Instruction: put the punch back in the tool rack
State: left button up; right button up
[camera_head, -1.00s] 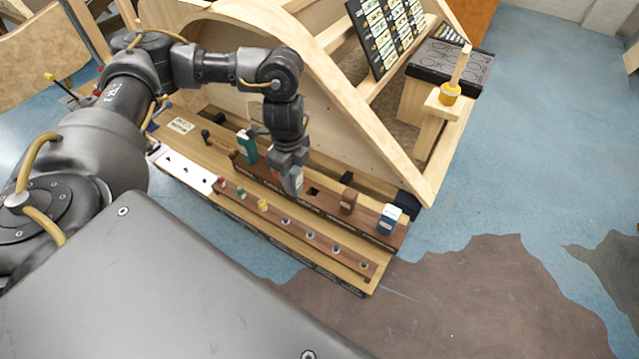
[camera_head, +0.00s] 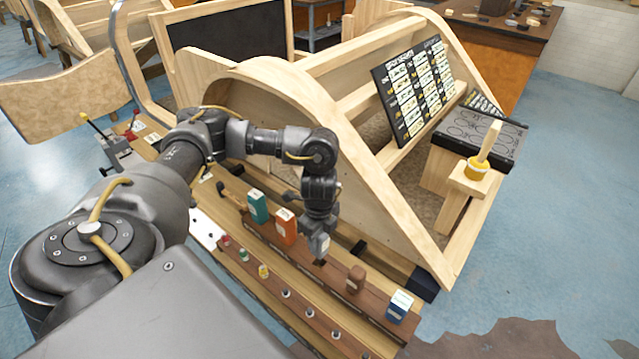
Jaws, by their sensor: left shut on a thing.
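The tool rack (camera_head: 338,280) is a long dark wooden strip on the bench along the front of the wooden frame. It holds a teal block (camera_head: 258,206), an orange block (camera_head: 285,226), a brown block (camera_head: 355,278) and a blue and white block (camera_head: 398,305). My left gripper (camera_head: 320,240) points down over the rack between the orange and brown blocks. It is shut on a small greyish piece, taken as the punch (camera_head: 319,247), mostly hidden by the fingers. A dark slot shows just below it; I cannot tell whether the punch touches it. My right gripper is out of view.
A lower strip (camera_head: 310,313) with several small coloured and metal pegs runs in front of the rack. The curved wooden frame (camera_head: 385,215) stands close behind the gripper. A yellow-banded brush (camera_head: 476,168) stands on a block at right.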

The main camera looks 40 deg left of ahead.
pick_arm(q)
jog(key=shift+f, duration=0.25)
notch_tip(320, 180, down, 3)
jog(key=shift+f+b, duration=0.2)
jog(key=shift+b, duration=0.25)
jog(key=shift+f, duration=0.2)
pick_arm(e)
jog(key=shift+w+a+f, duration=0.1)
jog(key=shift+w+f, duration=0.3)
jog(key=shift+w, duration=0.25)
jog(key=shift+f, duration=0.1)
pick_arm(q)
jog(key=shift+f, duration=0.2)
jog(key=o, duration=1.2)
jog(key=shift+f, duration=0.1)
